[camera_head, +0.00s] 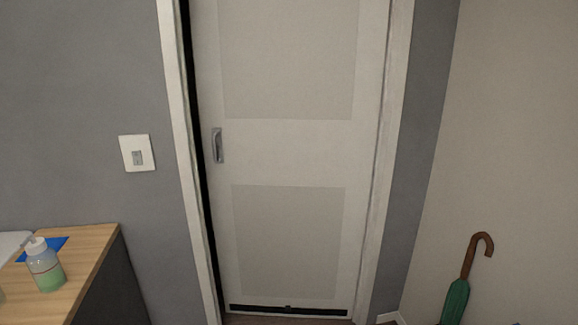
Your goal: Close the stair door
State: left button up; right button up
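The stair door (290,150) is a white panelled door inside a white frame (175,120), straight ahead in the head view. A narrow dark gap (205,230) runs down its left side, between the door edge and the frame. A grey recessed handle (217,146) sits near the door's left edge, at about mid-height in the picture. A dark strip shows along the door's bottom edge. Neither of my grippers is in view.
A wooden-topped cabinet (85,270) stands at the lower left with a bottle of green liquid (46,268) on it. A light switch (137,153) is on the grey wall. A green umbrella (456,301) with a brown hooked handle stands at the lower right.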

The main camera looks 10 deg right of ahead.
aim_at(289, 92)
jog(key=i+l, duration=0.15)
jog(key=i, duration=0.85)
